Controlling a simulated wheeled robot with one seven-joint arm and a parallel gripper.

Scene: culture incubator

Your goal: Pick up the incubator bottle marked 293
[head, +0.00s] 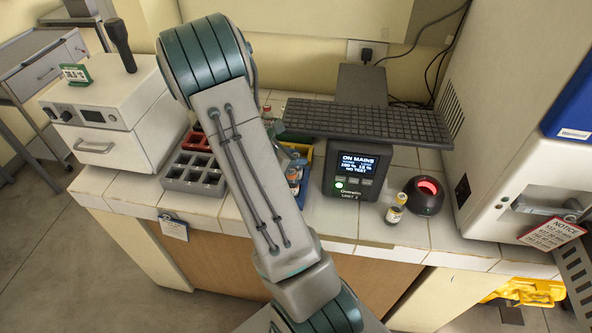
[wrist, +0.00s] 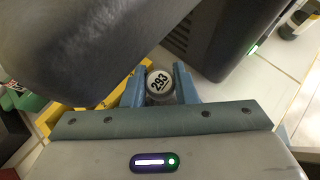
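The bottle marked 293 (wrist: 160,82) shows in the wrist view as a round white cap with black digits, seen from above. My gripper (wrist: 159,80) has its two blue fingers on either side of this cap, very close to it. I cannot tell whether the fingers press on the bottle or stand slightly apart from it. The bottle's body is hidden below the cap. In the head view my arm covers much of this spot, and I cannot make out the 293 mark there.
A yellow tray (wrist: 115,98) lies beside the fingers. In the head view, a grey rack (head: 195,178) is left, and a dark display unit (head: 358,172) stands close right. Another small bottle (head: 396,209) and a round black device (head: 424,196) stand farther right.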

